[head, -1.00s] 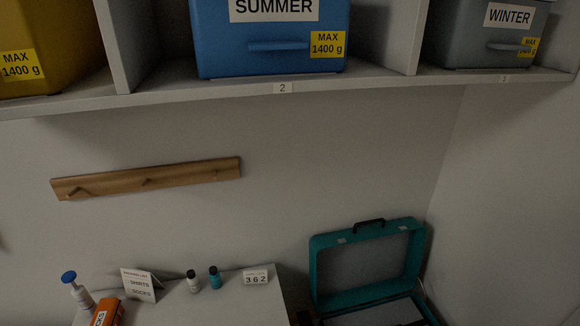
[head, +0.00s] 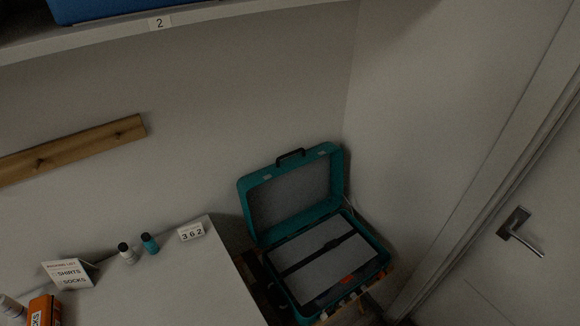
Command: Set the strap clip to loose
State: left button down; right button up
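An open teal suitcase (head: 245,212) stands in the corner at the lower middle of the head view, its lid raised against the wall. A dark strap (head: 318,254) runs slantwise across the grey inside of its lower half. A small orange-red piece (head: 349,279) lies near the front inside edge; I cannot tell whether it is the strap clip. The clip's setting is too small to read. Neither of my grippers is in view.
A white table (head: 200,270) on the left holds a SHIRTS/SOCKS card (head: 70,273), two small bottles (head: 150,243), a 362 block (head: 191,232) and an orange SOCKS box (head: 42,312). A peg rail (head: 75,150) and shelf (head: 210,22) are above. A door handle (head: 519,231) is at right.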

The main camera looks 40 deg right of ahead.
aim_at(309, 314)
jog(key=z, duration=1.7)
